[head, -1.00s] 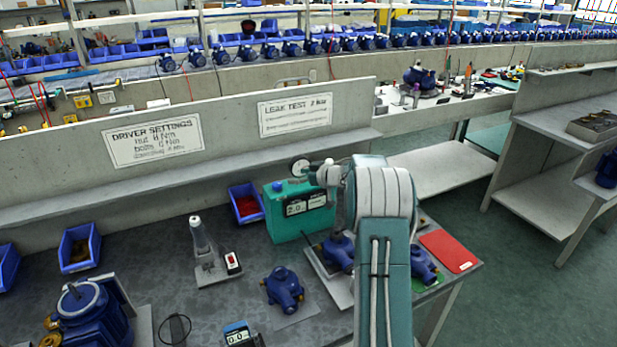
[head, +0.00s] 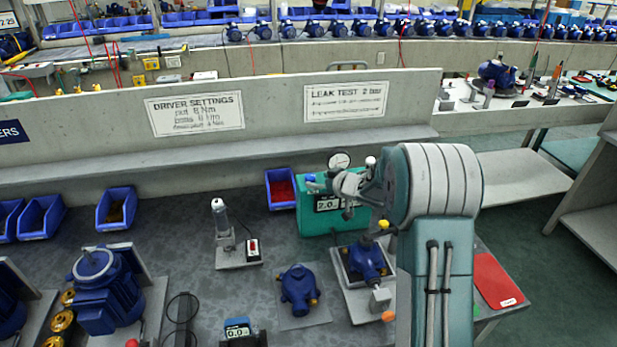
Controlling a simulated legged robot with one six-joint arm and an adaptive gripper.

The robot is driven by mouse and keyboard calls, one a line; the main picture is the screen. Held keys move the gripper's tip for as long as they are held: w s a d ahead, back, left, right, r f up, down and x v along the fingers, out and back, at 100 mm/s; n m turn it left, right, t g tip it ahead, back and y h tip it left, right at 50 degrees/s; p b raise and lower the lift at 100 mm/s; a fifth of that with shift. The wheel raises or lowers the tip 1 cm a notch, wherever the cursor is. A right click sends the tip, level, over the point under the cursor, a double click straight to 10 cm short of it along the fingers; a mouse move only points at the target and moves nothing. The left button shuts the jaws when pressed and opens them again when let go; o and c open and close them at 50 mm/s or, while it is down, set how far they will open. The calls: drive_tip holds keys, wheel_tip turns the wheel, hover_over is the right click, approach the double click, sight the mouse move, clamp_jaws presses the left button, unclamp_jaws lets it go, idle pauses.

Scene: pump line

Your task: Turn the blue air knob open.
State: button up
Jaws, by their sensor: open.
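The blue air knob (head: 311,177) is a small blue piece at the top left of the green leak-test box (head: 312,215). The box has a lit display reading about 2.0 and a round dial gauge (head: 339,160) above it. My gripper (head: 341,187) is open and empty, in front of the box's top edge and a little right of the knob. It appears apart from the knob, but depth is hard to judge. My arm and gripper hide the right part of the box.
A blue pump on a fixture (head: 366,260) stands below my gripper, with another blue pump (head: 299,288) to its left. A red folder (head: 494,278) lies at right. The concrete back wall (head: 270,120) rises behind.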

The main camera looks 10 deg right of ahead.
sight(310, 177)
drive_tip(key=w, duration=0.1)
drive_tip(key=w+f, duration=0.2)
drive_tip(key=shift+w, duration=0.4)
drive_tip(key=shift+w+f, duration=0.1)
drive_tip(key=shift+w, duration=0.25)
drive_tip(key=shift+w+a+f, duration=0.1)
drive_tip(key=shift+w+a, duration=0.1)
drive_tip(key=shift+a, duration=0.1)
drive_tip(key=shift+w+a, duration=0.1)
drive_tip(key=shift+a, duration=0.7)
drive_tip(key=shift+d, duration=0.5)
clamp_jaws()
